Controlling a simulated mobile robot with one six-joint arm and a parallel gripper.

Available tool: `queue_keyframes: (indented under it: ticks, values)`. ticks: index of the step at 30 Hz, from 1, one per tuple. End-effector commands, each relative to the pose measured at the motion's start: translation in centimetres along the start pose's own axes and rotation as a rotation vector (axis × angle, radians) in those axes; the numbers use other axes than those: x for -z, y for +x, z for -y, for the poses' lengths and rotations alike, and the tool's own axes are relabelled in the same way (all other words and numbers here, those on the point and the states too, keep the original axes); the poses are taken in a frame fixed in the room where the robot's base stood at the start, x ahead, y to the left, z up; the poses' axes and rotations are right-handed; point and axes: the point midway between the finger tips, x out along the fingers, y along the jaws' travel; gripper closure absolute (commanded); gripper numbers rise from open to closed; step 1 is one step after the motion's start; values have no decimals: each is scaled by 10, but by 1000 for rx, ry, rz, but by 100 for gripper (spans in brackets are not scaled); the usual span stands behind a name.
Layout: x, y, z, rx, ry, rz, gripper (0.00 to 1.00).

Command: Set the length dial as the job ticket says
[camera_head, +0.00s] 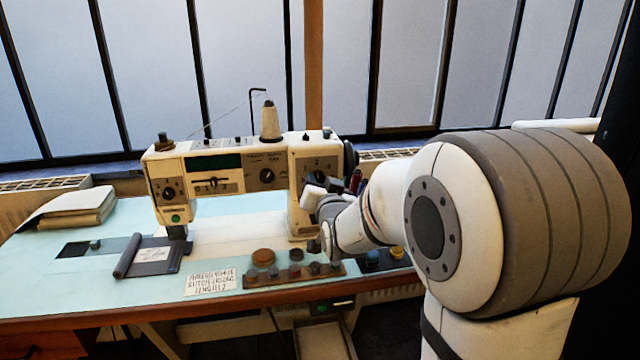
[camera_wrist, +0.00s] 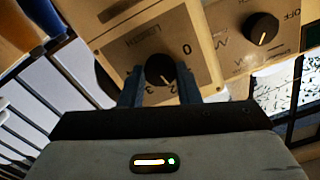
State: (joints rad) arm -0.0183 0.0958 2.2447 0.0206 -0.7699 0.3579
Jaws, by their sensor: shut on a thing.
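The length dial (camera_wrist: 158,69) is a black knob on a cream plate marked LENGTH, seen upside down in the wrist view. My gripper (camera_wrist: 160,80) is shut on it, one blue-grey finger on each side. The figures 0, 2 and 3 show around the knob. I cannot tell clearly which one its pointer faces. In the head view my gripper (camera_head: 318,190) is at the front of the sewing machine's (camera_head: 225,163) right column. The job ticket (camera_head: 210,281) lies on the table and reads thread white, stitch zigzag, length 2.
Another dial (camera_wrist: 262,28) sits beside the length dial, near OFF. A thread cone (camera_head: 269,122) stands on the machine. Folded cloth (camera_head: 70,208) lies at left.

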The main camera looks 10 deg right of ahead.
Motion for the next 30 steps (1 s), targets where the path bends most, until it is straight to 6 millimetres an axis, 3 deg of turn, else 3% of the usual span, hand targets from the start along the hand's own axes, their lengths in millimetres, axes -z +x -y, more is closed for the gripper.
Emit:
queue_keyframes:
  ticks: [15, 24, 25, 30]
  values:
    - [-2, 0, 0, 3, 187, -1, 93]
    - [0, 0, 1, 2, 195, 0, 93]
    - [0, 0, 1, 2, 195, 0, 69]
    - [0, 0, 1, 1, 195, 0, 55]
